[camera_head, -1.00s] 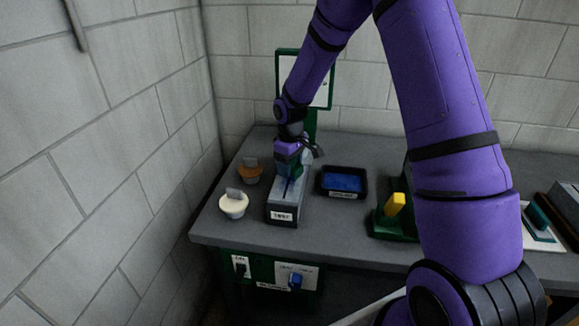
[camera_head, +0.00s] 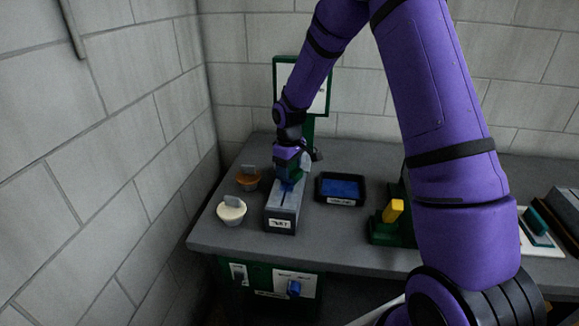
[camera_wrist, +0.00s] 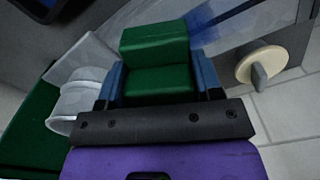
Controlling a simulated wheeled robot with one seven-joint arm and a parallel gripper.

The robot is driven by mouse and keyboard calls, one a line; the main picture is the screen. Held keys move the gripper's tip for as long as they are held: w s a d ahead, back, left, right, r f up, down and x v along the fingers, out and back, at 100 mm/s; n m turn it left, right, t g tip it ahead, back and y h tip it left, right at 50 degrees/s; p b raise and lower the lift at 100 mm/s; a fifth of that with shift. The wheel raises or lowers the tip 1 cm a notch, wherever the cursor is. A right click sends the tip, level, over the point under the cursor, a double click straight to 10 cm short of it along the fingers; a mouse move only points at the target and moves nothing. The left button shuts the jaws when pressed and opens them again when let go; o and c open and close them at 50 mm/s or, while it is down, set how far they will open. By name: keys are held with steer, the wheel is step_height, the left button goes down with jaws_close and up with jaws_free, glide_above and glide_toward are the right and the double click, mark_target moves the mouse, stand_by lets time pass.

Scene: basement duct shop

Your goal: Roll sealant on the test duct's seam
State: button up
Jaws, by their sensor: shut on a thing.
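The test duct (camera_head: 282,212), a grey box with a label on its front end, lies on the bench with a dark seam along its top. My gripper (camera_head: 289,172) is over its far part. In the wrist view my gripper (camera_wrist: 160,85) is shut on a green block-like handle (camera_wrist: 155,45), which I take to be the sealant roller's. A blue band (camera_wrist: 222,20) shows on the grey duct top beyond it. A pale cylinder (camera_wrist: 75,102) shows left of the fingers; I cannot tell whether it is the roller. The roller's contact with the seam is hidden.
A black tray with blue content (camera_head: 342,188) stands right of the duct. A cream-topped cup (camera_head: 231,210) and an orange-topped cup (camera_head: 248,178) stand left. A green stand with a yellow block (camera_head: 393,210) is farther right. A green-framed board (camera_head: 318,88) stands behind.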

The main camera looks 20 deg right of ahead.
steer(key=shift+s+a+f, duration=0.1)
steer(key=shift+s+a, duration=0.75)
steer(key=shift+s, duration=0.45)
steer(key=shift+s+a+f, duration=0.1)
steer(key=shift+s+a, duration=0.8)
steer(key=shift+s, duration=0.35)
steer(key=shift+s+a+f, duration=0.1)
steer(key=shift+s+a, duration=0.75)
steer(key=shift+s, duration=0.45)
steer(key=shift+s+a+r, duration=0.1)
steer(key=shift+s+a, duration=0.4)
steer(key=shift+s, duration=0.2)
steer(key=shift+s+a+r, duration=0.1)
steer(key=shift+s+a, duration=0.35)
steer(key=shift+s, duration=0.25)
steer(key=shift+w+r, duration=0.1)
steer(key=shift+r, duration=2.9)
steer(key=shift+r, duration=0.1)
step_height(320, 180, up, 3)
steer(key=shift+f, duration=0.1)
steer(key=shift+f, duration=0.1)
